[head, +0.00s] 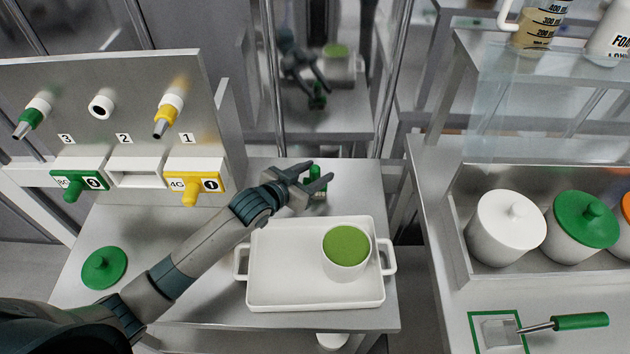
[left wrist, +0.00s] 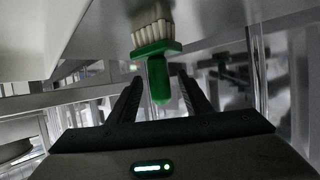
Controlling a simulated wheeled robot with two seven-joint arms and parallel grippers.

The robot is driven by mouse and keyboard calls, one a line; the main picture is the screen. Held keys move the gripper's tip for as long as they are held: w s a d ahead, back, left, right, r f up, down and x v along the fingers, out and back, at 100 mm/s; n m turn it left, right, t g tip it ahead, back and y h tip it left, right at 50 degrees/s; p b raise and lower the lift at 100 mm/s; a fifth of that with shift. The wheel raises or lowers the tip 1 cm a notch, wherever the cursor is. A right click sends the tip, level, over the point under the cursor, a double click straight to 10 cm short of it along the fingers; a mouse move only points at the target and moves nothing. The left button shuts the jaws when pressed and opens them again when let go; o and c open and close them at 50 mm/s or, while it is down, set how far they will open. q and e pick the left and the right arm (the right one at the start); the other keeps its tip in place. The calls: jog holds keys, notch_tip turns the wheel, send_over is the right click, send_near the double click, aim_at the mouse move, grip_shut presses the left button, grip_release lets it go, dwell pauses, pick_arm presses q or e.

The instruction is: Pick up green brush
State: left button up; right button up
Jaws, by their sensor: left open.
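The green brush (head: 317,184) stands at the back of the metal table, behind the white tray. In the left wrist view the brush (left wrist: 151,48) shows a green handle, a green block and pale bristles. My left gripper (head: 319,172) reaches in from the left over the table. Its two fingers are open at the brush. In the left wrist view the handle shows between the spread fingers of the left gripper (left wrist: 160,77), and they are not closed on it. My right gripper is out of view.
The white tray (head: 270,290) holds a white cup of green filling (head: 347,245) in front of the gripper. A green lid (head: 104,268) lies at left. A dispenser panel (head: 130,75) stands behind. A green-handled scraper (head: 580,321) lies on the right counter.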

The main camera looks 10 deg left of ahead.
aim_at(315, 167)
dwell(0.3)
pick_arm(q)
grip_shut()
jog(key=shift+r, duration=0.1)
jog(key=shift+r, duration=0.5)
notch_tip(315, 167, up, 2)
jog(key=shift+r+b, duration=0.25)
jog(key=shift+b, duration=0.4)
jog(key=s+d+r+b, duration=0.2)
jog(key=s+d+r, duration=0.3)
jog(key=d, duration=0.5)
notch_tip(315, 167, up, 2)
jog(key=shift+s+d+r, duration=0.15)
jog(key=shift+s+r, duration=0.05)
jog(key=shift+s, duration=0.05)
